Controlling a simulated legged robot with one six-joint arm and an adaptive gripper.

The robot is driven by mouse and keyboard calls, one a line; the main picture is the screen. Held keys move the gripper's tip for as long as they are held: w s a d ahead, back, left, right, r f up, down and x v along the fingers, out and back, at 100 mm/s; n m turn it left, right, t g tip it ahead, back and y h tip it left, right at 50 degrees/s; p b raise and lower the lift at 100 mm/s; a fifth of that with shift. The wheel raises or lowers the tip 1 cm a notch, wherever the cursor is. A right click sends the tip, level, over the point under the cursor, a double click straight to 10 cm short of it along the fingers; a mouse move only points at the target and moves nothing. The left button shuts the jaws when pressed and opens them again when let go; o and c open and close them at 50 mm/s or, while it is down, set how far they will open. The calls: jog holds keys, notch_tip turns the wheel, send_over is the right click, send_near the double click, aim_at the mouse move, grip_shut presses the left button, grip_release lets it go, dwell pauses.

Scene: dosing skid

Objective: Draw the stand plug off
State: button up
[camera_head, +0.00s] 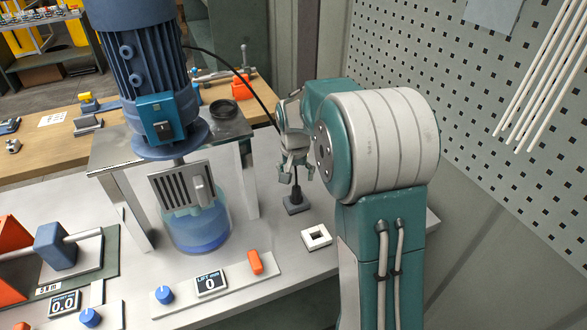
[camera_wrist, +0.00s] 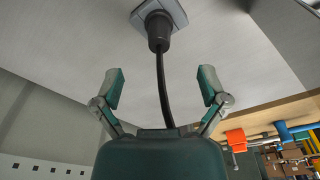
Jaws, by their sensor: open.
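The stand plug (camera_wrist: 158,30) is dark, with a black cable (camera_wrist: 162,90) coming out of its top. It sits upright in a small square base (camera_wrist: 172,12); in the head view this base (camera_head: 296,205) stands on the light bench top. My gripper (camera_head: 297,174) is above the plug, pointing down. In the wrist view my gripper (camera_wrist: 161,82) is open, one finger on each side of the cable. The fingertips are short of the plug body and appear not to touch plug or cable. My arm hides some of the bench to the right in the head view.
A white square piece with a dark opening (camera_head: 316,237) lies just in front of the base. A blue motor (camera_head: 150,70) on a metal stand (camera_head: 245,165) is to the left, above a clear vessel (camera_head: 196,228). A display panel (camera_head: 210,283) is at front. A perforated wall (camera_head: 480,120) rises at right.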

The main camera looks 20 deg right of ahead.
aim_at(296, 188)
jog(key=f, duration=0.8)
jog(key=shift+w+d+f, duration=0.15)
jog(key=shift+w+d, duration=0.1)
jog(key=shift+w, duration=0.15)
jog(key=c, duration=1.3)
